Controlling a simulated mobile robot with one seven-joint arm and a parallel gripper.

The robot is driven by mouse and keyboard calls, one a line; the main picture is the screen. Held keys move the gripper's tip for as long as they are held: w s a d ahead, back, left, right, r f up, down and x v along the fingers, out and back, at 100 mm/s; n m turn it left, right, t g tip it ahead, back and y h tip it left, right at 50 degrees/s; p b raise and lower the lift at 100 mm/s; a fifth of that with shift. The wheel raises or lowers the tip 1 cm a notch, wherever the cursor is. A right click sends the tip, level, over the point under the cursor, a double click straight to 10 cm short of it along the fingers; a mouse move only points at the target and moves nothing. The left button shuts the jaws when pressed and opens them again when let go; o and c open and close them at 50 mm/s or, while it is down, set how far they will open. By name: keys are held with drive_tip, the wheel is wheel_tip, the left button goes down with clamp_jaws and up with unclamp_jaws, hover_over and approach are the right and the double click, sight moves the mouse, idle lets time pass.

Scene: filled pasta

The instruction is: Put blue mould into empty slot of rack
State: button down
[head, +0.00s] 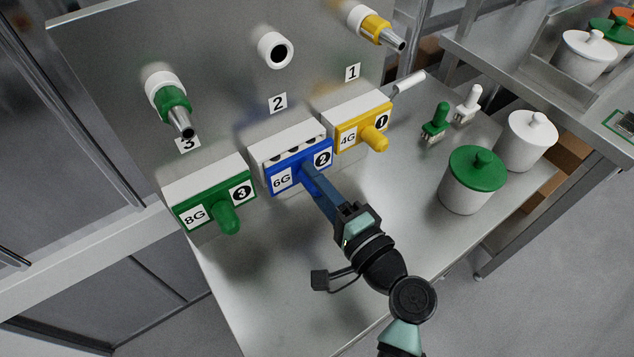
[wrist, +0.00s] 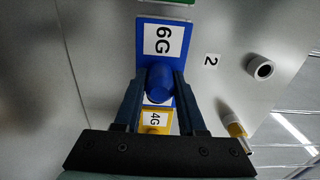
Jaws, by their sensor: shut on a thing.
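The blue mould (head: 298,168), marked 6G and 2, is at the front of the white middle rack slot (head: 291,137), under the number 2 sign. Dark notches show along its top edge; I cannot tell how deep it sits. My gripper (head: 310,173) is shut on the knob of the blue mould. In the wrist view the two fingers stand either side of the blue knob (wrist: 160,82). The green mould (head: 214,201), marked 8G and 3, sits in the slot to the left. The yellow mould (head: 362,132), marked 4G and 1, sits in the slot to the right.
Nozzles with green (head: 174,104) and yellow (head: 377,27) collars and a bare white socket (head: 275,49) stick out of the panel above. A green-lidded pot (head: 473,181), a white pot (head: 526,140) and small green and white pieces stand right. The table front is clear.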

drive_tip(key=shift+x, duration=0.75)
idle(0.7)
drive_tip(key=c, duration=0.9)
unclamp_jaws()
drive_tip(key=shift+r, duration=0.15)
drive_tip(key=o, duration=0.7)
drive_tip(key=shift+f, duration=0.2)
drive_tip(key=shift+o, duration=0.2)
drive_tip(key=v, duration=0.7)
